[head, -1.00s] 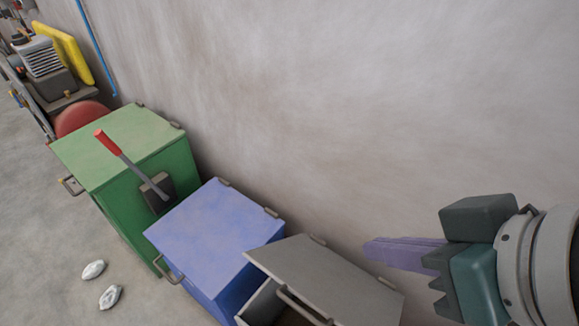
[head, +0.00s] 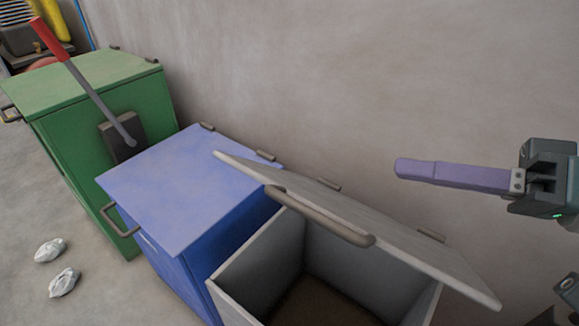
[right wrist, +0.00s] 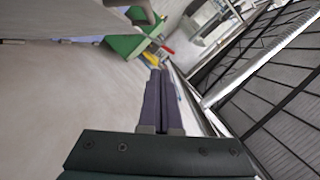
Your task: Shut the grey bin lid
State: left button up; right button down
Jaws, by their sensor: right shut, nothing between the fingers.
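The grey bin (head: 255,255) stands at the bottom centre of the head view, its inside showing. Its grey lid (head: 390,235) is partly raised, tilted over the opening, with a bar handle (head: 318,217) along its free edge. My right gripper (head: 398,168) is at the right of the head view, purple fingers together and empty. It points left, apart from the lid, and appears above and behind it. The fingers also show in the right wrist view (right wrist: 157,75). My left gripper is in neither view.
A blue bin (head: 180,190) with its lid down stands left of the grey bin. Beyond it is a green bin (head: 75,85) with a red-handled lever (head: 75,75). White crumpled pieces (head: 62,282) lie on the floor. The wall (head: 330,80) runs close behind the bins.

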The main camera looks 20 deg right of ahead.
notch_tip(320, 180, down, 3)
jog(key=d+b, duration=0.3)
jog(key=shift+y, duration=0.6)
jog(key=x, duration=0.9)
jog(key=shift+w+a, duration=0.1)
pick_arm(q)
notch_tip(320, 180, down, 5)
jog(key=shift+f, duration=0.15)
pick_arm(e)
jog(key=shift+m, duration=0.3)
jog(key=s+a+f, duration=0.1)
jog(key=a+f, duration=0.1)
jog(key=shift+s+a+f, duration=0.2)
jog(key=shift+s+a, duration=0.2)
